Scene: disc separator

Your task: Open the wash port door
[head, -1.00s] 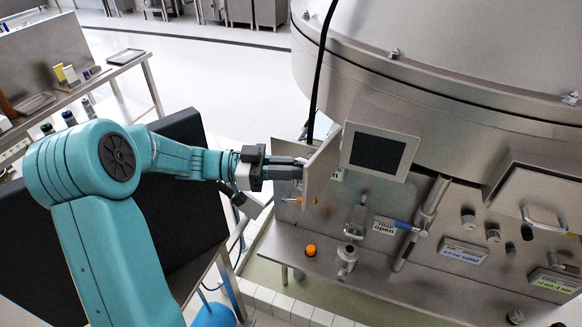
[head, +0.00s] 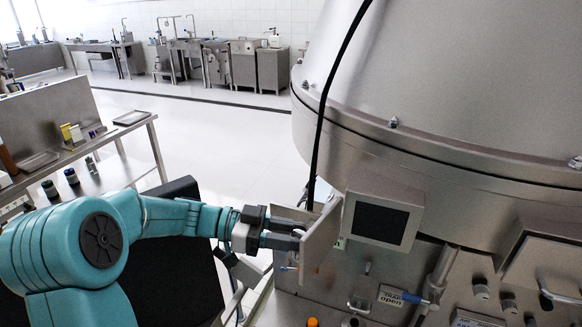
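A flat grey metal panel (head: 321,238), which looks like the wash port door, stands out edge-on from the separator's front, beside the small dark screen. It is swung out from the machine face. My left gripper (head: 298,234) reaches it from the left, with its fingertips at the panel's left side. The fingertips overlap the panel's edge in the picture; I cannot tell whether they grip it or only touch it. My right gripper is not in view.
The screen (head: 380,222) is just right of the panel. A black cable (head: 319,130) hangs down behind it. The large steel separator drum (head: 450,90) fills the upper right. A bench (head: 97,178) with small containers stands at the left. The floor behind is clear.

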